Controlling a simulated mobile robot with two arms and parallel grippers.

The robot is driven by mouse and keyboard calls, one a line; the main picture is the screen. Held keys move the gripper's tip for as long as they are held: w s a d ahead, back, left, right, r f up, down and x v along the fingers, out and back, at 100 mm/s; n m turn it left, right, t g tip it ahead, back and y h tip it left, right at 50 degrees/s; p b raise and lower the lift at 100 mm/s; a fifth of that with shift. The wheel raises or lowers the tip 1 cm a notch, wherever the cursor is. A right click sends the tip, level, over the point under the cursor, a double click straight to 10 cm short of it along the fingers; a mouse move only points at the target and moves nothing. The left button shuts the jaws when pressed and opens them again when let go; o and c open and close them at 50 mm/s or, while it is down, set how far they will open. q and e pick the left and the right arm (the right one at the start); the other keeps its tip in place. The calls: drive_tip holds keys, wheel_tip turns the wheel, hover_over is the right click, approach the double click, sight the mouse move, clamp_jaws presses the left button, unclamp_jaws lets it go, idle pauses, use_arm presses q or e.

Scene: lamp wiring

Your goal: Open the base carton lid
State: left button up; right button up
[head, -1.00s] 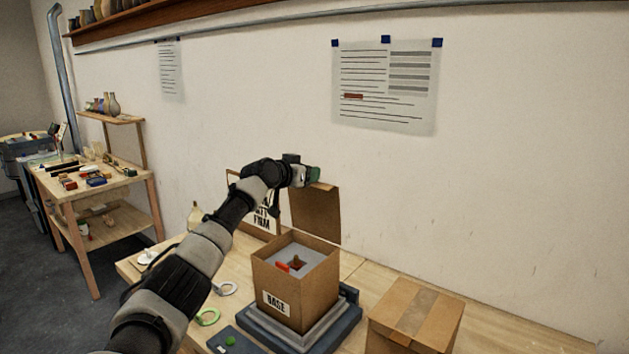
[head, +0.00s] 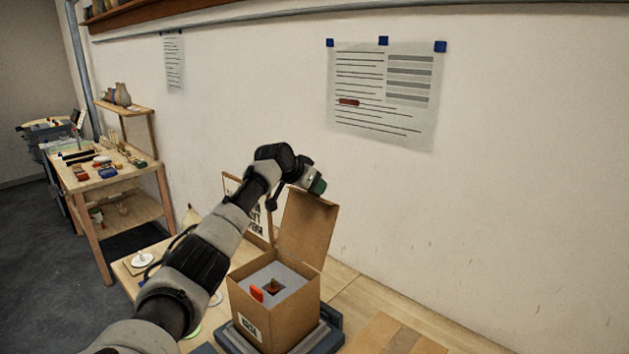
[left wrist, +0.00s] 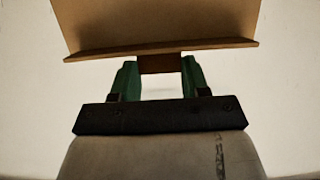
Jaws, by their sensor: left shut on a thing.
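The base carton (head: 272,312) is a brown cardboard box with a printed label on its front. It stands on a dark grey stand (head: 328,338) on the workbench. Its lid (head: 305,228) stands raised at the back, and the inside is exposed, with grey packing, an orange-red piece and a brown piece. My left gripper (head: 317,186) is at the lid's top edge. In the left wrist view, its green fingers (left wrist: 158,75) are shut on a brown tab at the edge of the lid (left wrist: 160,22). My right gripper is not in view.
Another closed, taped carton (head: 395,336) is at the lower right. A framed sign (head: 248,205) stands behind my left arm. A white round item (head: 142,259) lies at the bench's left end. The wall is close behind the bench.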

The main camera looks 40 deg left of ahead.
use_arm(q)
drive_tip(key=shift+s+r, duration=0.15)
drive_tip(key=shift+r, duration=0.2)
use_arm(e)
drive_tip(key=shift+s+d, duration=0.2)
use_arm(q)
drive_tip(key=o, duration=1.3)
drive_tip(key=shift+d, duration=0.15)
drive_tip(key=shift+f, duration=0.1)
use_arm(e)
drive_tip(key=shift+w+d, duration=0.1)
use_arm(q)
drive_tip(key=shift+s+a+b, duration=0.2)
drive_tip(key=shift+s+b, duration=0.2)
drive_tip(key=b+v, duration=0.4)
drive_tip(key=v, duration=0.6)
drive_tip(key=shift+d+r, duration=0.2)
drive_tip(key=shift+r, duration=0.05)
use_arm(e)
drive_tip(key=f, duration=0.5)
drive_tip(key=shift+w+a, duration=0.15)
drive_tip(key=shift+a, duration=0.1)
